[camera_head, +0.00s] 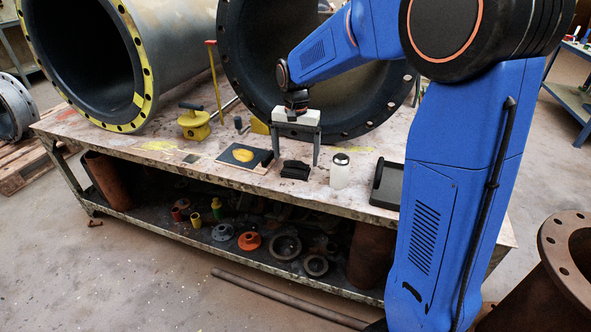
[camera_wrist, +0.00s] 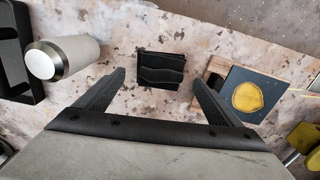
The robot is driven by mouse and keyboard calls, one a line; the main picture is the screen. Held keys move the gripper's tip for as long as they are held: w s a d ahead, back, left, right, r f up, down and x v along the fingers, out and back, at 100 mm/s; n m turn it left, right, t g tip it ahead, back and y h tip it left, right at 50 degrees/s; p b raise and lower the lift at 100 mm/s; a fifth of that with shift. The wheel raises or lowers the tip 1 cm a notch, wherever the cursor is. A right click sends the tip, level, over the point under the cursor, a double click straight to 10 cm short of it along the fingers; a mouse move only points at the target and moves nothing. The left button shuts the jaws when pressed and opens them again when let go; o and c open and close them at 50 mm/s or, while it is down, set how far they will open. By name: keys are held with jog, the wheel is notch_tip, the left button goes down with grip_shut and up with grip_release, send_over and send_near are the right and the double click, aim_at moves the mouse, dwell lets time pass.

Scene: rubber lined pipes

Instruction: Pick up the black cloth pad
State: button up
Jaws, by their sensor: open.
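The black cloth pad (camera_head: 296,169) lies folded on the worn workbench top (camera_head: 338,186), near its front edge. In the wrist view the pad (camera_wrist: 160,70) shows beyond and between my two fingertips. My gripper (camera_head: 295,160) is open, with its two fingers pointing down over the bench around the pad's position. In the wrist view my gripper (camera_wrist: 160,82) has nothing between its fingers, and the pad appears apart from them. How high the fingertips are above the bench is hard to tell.
A white bottle with a dark cap (camera_head: 339,171) stands right of the pad, and a black tray (camera_head: 388,184) beyond it. A dark board with a yellow patch (camera_head: 245,157) lies left. A large flanged pipe (camera_head: 345,128) stands behind. A yellow tool (camera_head: 194,123) is further left.

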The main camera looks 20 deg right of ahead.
aim_at(296, 161)
jog(key=shift+f, duration=1.95)
jog(key=shift+c, duration=0.3)
jog(key=c, duration=1.1)
jog(key=shift+r, duration=0.15)
notch_tip(296, 161, up, 10)
jog(key=shift+f, duration=0.1)
jog(key=shift+o, duration=1)
jog(key=shift+c, duration=0.4)
